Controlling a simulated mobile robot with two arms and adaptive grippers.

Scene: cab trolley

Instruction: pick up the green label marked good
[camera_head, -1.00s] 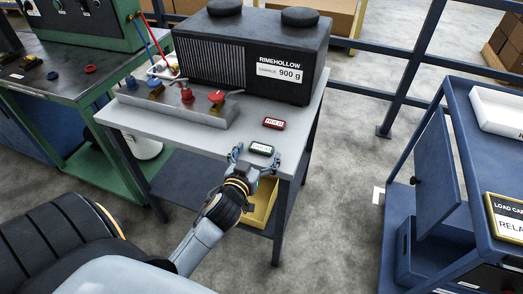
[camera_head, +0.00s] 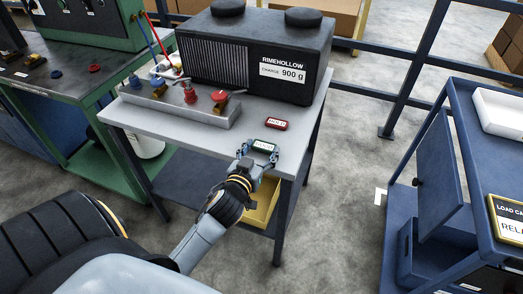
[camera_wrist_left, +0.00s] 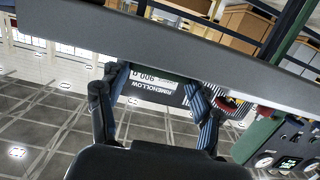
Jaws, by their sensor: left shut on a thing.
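The green label (camera_head: 264,146) has a white face with small writing, too small to read surely. It is at the near edge of the grey table top in the head view. My left gripper (camera_head: 260,153) is shut on it, with one finger at each side. Whether the label still touches the table I cannot tell. My right gripper is not in view.
The grey table (camera_head: 222,143) also bears a black RIMEHOLLOW unit (camera_head: 291,73) and a metal block with red and blue fittings (camera_head: 180,107). A yellow bin (camera_head: 262,205) stands below. A blue trolley (camera_head: 471,180) is at the right, with open floor between.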

